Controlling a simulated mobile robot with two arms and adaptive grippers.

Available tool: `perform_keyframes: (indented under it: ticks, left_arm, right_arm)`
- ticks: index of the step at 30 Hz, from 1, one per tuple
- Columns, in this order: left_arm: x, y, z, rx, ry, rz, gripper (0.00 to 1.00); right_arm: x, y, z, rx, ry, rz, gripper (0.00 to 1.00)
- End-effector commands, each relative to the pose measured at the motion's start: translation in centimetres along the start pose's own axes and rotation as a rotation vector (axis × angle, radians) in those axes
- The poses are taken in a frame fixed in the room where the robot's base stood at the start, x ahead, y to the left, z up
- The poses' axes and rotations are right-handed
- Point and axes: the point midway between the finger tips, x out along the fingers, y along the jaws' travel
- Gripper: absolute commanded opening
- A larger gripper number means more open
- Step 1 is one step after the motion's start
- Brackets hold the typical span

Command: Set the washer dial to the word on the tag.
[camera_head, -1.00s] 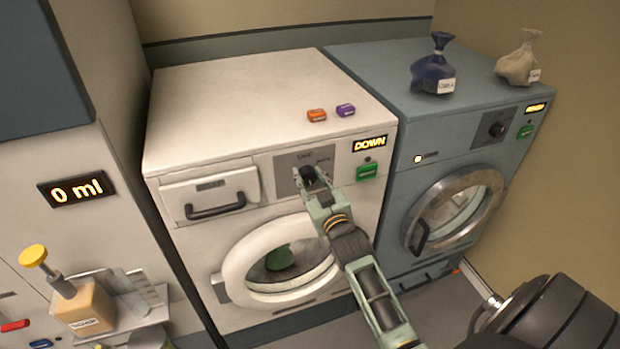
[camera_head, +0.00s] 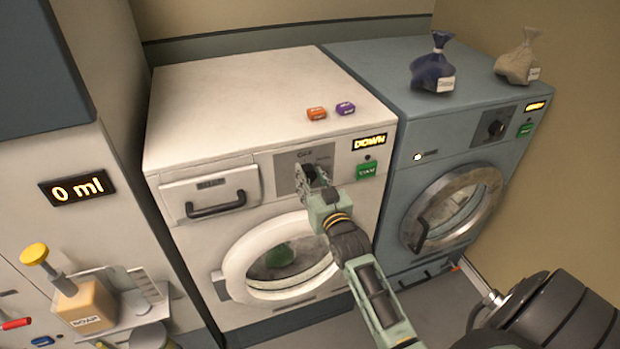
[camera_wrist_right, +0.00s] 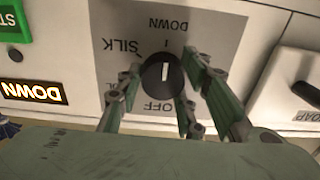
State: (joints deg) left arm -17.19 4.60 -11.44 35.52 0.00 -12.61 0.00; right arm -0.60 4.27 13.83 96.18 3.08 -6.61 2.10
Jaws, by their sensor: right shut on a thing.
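The dial (camera_wrist_right: 163,77) is a round black knob on the grey panel (camera_head: 284,176) of the white washer (camera_head: 250,90). In the right wrist view its white mark points up at the upside-down word DOWN. SILK and OFF are also printed around it. The washer's lit display (camera_head: 370,143) reads DOWN. My right gripper (camera_head: 312,175) is at the panel, its fingers closed around the dial (camera_wrist_right: 160,85) and partly hiding it. A blue bag (camera_head: 433,72) and a beige bag (camera_head: 520,62) carry small white tags, too small to read. My left gripper is out of view.
A green button (camera_head: 367,171) sits right of the dial. Orange (camera_head: 317,114) and purple (camera_head: 345,108) blocks lie on the washer top. A blue-grey machine (camera_head: 390,90) stands close on the right. A soap bottle (camera_head: 88,305) is at lower left.

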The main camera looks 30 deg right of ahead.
Motion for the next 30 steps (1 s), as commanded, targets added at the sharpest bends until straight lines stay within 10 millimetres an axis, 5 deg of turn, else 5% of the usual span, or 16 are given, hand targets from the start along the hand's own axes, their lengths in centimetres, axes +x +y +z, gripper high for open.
perform_keyframes:
  ticks: [6, 20, 30]
  left_arm:
    - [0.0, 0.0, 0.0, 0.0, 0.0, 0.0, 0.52]
    - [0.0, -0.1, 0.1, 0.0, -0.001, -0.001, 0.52]
    - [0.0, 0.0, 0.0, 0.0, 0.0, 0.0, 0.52]
  right_arm:
    - [0.1, 0.3, -0.7, 0.0, 0.015, 0.005, 0.49]
    - [-0.2, 0.1, -0.1, 0.0, 0.003, 0.002, 0.49]
    - [-6.0, 0.1, 0.0, 0.0, 0.001, 0.002, 0.49]
